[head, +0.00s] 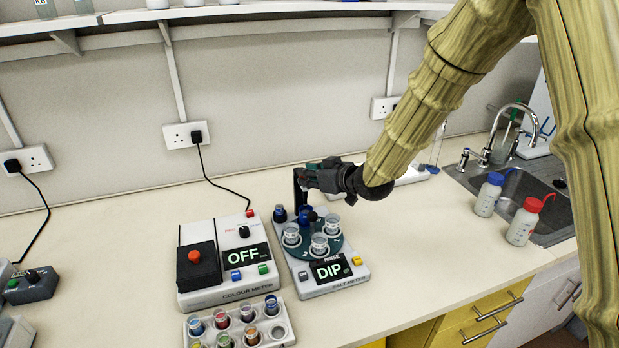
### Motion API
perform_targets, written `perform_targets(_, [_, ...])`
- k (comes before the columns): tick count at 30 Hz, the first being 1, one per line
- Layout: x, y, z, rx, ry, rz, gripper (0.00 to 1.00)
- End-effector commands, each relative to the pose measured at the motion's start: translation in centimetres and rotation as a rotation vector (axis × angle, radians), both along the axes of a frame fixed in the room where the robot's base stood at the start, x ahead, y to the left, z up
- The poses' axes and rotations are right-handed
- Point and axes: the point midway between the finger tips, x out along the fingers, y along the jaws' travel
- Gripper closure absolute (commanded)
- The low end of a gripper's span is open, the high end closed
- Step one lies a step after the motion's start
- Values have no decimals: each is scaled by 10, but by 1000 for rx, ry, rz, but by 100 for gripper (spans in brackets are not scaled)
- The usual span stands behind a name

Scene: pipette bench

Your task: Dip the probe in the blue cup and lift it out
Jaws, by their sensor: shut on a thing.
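My gripper (318,179) is above the back of the meter marked DIP (330,284), with its fingers pointing left. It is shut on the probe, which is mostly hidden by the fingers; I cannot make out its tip. The meter carries a round teal plate (313,254) with several cups. A blue cup (306,212) is at the back of the plate, just below my gripper. I cannot tell whether the probe is inside it. Three clear cups stand nearer the front. A dark upright post (298,190) rises behind the plate, close to my fingers.
A colour meter (218,288) reading OFF stands just left. A white rack (284,341) of coloured vials is in front. A blue-capped bottle (488,195) and red-capped bottle (523,222) stand right by the sink (540,185). The bench (420,265) right of the meter is clear.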

Motion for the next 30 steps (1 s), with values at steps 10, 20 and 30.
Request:
perform_targets(10, [1,0,2,2,-5,-1,56])
perform_targets(20, [-4,-6,6,2,-5,-3,56])
perform_targets(30, [-44,-39,27,4,-4,-1,56])
